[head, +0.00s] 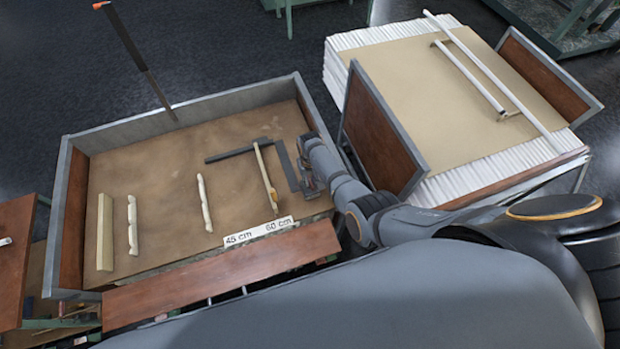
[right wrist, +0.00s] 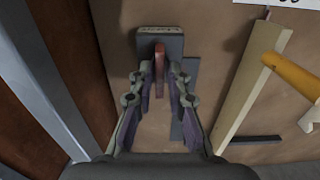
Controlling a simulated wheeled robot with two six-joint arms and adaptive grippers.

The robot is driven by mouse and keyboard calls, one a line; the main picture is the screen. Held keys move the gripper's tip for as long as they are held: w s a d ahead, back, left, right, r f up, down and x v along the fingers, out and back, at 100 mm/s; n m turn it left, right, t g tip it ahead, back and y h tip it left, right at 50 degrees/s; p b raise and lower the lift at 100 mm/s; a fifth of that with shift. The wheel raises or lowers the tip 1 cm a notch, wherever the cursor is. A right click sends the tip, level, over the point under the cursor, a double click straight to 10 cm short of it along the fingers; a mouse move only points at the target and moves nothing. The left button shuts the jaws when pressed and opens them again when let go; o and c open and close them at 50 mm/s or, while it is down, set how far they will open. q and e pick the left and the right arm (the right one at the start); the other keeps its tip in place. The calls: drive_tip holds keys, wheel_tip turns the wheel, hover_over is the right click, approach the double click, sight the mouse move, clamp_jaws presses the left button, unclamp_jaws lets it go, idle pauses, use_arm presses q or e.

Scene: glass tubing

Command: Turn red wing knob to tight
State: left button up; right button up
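The red wing knob (right wrist: 159,62) shows in the right wrist view as a narrow upright red piece in front of a dark grey block (right wrist: 160,42). My right gripper (right wrist: 157,72) points at the block with one finger on each side of the knob. Gaps show between the knob and both fingers, so the gripper looks open around it. In the head view my right gripper (head: 308,184) is low at the right side of the tray, and the knob is hidden there. My left gripper is not in view.
The brown-floored tray (head: 190,107) has raised grey walls. Dark bars (head: 286,166), a pale stick (head: 265,176) and several pale pieces lie in it, with a "45 cm 60 cm" label (head: 258,232) at the front. A stacked cart (head: 440,95) stands right.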

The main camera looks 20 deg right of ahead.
sight(310, 181)
drive_tip(key=shift+o, duration=1)
drive_tip(key=shift+w, duration=0.1)
drive_tip(key=shift+r, duration=0.2)
wheel_tip(310, 181, up, 12)
drive_tip(key=shift+f, duration=0.15)
